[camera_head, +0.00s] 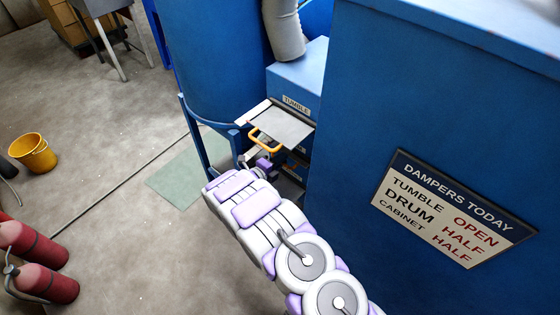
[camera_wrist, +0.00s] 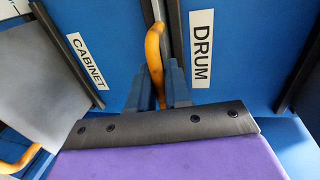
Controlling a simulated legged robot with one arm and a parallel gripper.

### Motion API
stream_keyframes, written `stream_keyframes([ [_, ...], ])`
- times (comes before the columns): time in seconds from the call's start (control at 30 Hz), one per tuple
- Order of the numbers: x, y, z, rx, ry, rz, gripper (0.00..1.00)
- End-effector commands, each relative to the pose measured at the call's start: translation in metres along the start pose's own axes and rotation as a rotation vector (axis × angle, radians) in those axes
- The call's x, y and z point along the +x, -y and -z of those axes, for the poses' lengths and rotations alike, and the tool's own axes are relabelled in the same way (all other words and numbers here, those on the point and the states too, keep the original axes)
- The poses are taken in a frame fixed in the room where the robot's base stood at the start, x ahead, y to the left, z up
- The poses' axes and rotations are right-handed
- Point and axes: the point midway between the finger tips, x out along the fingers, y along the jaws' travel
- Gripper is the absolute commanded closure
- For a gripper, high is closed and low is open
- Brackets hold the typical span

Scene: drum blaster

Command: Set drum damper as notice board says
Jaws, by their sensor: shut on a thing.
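The notice board (camera_head: 453,210) reads TUMBLE OPEN, DRUM HALF, CABINET HALF. In the wrist view my gripper (camera_wrist: 160,92) is shut on a yellow-orange handle (camera_wrist: 154,50). That handle stands between the CABINET label (camera_wrist: 86,62) and the DRUM label (camera_wrist: 201,54), close beside DRUM. Its plate is not clearly seen, so I cannot tell how far out it is. In the head view my gripper (camera_head: 264,163) is just below a grey damper plate (camera_head: 284,126) that sticks out under the TUMBLE label (camera_head: 297,105) and has its own yellow handle (camera_head: 264,139).
A large blue cabinet wall (camera_head: 400,100) stands close on the right of my arm. A blue drum (camera_head: 215,60) stands behind on the left. A yellow bucket (camera_head: 33,152) and red cylinders (camera_head: 40,262) stand far left. The floor between is open, with a green mat (camera_head: 190,175).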

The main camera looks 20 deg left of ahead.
Motion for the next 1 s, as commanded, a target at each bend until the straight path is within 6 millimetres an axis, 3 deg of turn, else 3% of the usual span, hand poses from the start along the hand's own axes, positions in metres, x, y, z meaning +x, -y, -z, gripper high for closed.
stream_keyframes([
  [0.27,-0.006,-0.003,0.001,-0.004,0.004,-0.005,1.0],
  [0.53,-0.046,-0.01,0.004,-0.003,-0.001,-0.006,1.0],
  [0.8,-0.047,-0.011,0.009,0.0,-0.007,-0.008,1.0],
  [0.83,-0.046,-0.011,0.009,0.0,-0.007,-0.008,0.82],
  [0.93,-0.046,-0.011,0.009,0.001,-0.006,-0.007,0.72],
  [1.0,-0.047,-0.01,0.008,0.001,-0.005,-0.007,0.71],
])
